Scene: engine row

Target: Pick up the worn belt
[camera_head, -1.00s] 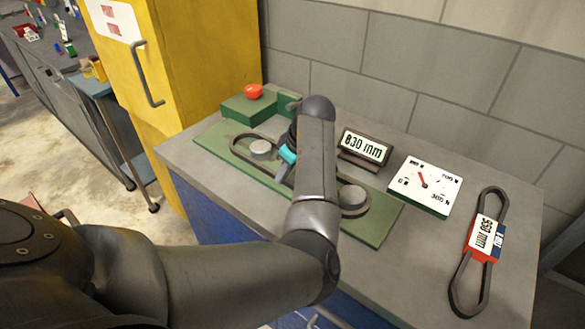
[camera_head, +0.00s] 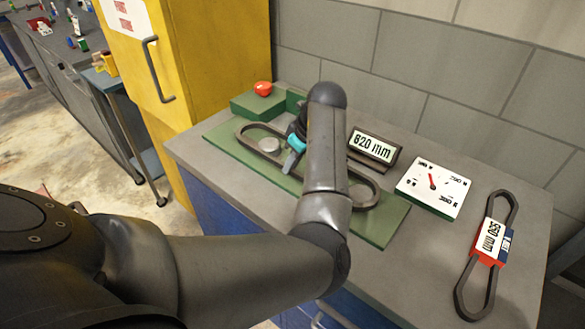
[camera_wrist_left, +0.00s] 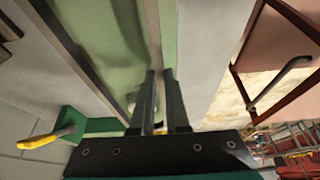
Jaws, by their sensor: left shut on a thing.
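The worn belt (camera_head: 247,127) is a dark, long loop above the green base plate (camera_head: 382,226). Its left end frames a grey pulley (camera_head: 270,146) and appears raised over it; its right end (camera_head: 372,190) shows beyond my forearm. My left gripper (camera_head: 297,143) is at the middle of the loop, shut on the belt, though my arm hides most of the grip. In the left wrist view the two dark fingers (camera_wrist_left: 166,103) point over the green plate, close together; the belt strand between them is hard to make out. My right gripper is not in view.
A display reading 620 mm (camera_head: 374,146), a white dial with a red needle (camera_head: 433,188) and a labelled spare belt (camera_head: 489,245) are on the bench to the right. A green block with a red knob (camera_head: 262,88) is at the back left. A yellow cabinet (camera_head: 215,70) stands beside the bench.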

